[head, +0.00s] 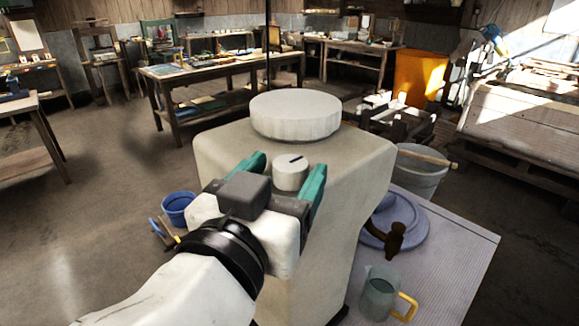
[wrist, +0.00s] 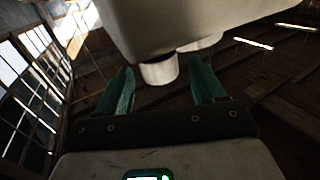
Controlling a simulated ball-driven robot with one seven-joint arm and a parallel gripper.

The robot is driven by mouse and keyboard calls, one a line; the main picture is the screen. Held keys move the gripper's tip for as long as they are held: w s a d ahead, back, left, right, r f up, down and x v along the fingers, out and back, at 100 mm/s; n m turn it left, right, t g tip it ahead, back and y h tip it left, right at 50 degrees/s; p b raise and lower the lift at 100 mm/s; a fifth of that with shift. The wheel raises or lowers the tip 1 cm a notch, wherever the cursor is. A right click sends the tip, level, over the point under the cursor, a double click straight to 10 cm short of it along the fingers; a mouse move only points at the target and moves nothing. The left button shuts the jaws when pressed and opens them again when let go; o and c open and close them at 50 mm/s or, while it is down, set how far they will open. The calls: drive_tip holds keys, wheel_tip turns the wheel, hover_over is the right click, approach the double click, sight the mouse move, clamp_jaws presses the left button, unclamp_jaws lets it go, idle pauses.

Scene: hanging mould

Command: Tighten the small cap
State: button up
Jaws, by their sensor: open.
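The small cap (head: 291,173) is a short pale cylinder with a dark slot mark on top. It stands out from the near upper part of the pale hanging mould (head: 330,215). The wider round cap (head: 296,115) sits on the mould's top. My gripper (head: 289,166) is open, with one teal finger on each side of the small cap. In the wrist view the small cap (wrist: 159,71) lies between the finger lines, with gaps visible on both sides. It appears near the fingertips. Its far side is hidden.
To the right, a pale table (head: 450,265) holds a blue-grey plate with a hammer (head: 394,238) on it and a jug with a yellow handle (head: 380,292). A grey bucket (head: 418,175) stands behind. A blue bucket (head: 179,207) is at left. The left floor is mostly clear.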

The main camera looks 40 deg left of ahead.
drive_tip(key=v, duration=0.8)
drive_tip(key=shift+b, duration=0.45)
drive_tip(key=shift+s, duration=0.25)
